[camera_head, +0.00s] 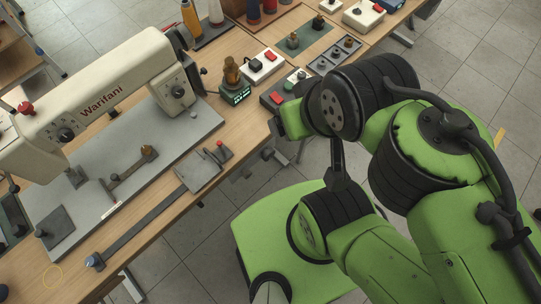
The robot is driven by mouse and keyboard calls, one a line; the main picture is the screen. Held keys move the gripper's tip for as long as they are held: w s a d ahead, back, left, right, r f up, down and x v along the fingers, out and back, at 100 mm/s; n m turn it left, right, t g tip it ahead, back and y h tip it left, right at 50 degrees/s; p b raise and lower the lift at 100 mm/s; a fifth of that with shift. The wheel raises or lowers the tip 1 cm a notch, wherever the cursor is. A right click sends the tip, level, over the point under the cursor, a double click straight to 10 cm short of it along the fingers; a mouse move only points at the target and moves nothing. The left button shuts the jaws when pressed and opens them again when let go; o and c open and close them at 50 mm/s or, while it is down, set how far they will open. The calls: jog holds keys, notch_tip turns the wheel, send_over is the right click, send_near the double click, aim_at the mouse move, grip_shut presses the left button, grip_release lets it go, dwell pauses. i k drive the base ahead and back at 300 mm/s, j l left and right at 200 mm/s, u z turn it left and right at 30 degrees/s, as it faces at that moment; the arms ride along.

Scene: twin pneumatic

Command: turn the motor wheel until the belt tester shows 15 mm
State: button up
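A small dark unit with a lit green display (235,94) stands at the table's right edge, with a brown-gold part on top. It looks like the belt tester, but its reading is too small to make out. The cream sewing machine (95,88) marked "Warifani" stands at the left. A dark round wheel (180,38) shows at its right end; I cannot tell if this is the motor wheel. My gripper (274,128) shows only as a small dark part at the end of my green arm, by the table edge. Its fingers are not clear, and no grasped object shows.
A white box with a red switch (263,65) and a dark box with a red button (273,100) stand close to my wrist. Bottles (191,18) stand at the back. A long grey bar (140,222) lies along the front.

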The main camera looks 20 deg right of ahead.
aim_at(267, 154)
jog(key=k+l+u, duration=0.25)
jog(key=k, duration=0.15)
jog(key=k+j+u, duration=0.2)
jog(key=j, duration=0.3)
jog(key=j+u, duration=0.25)
jog(key=j, duration=0.25)
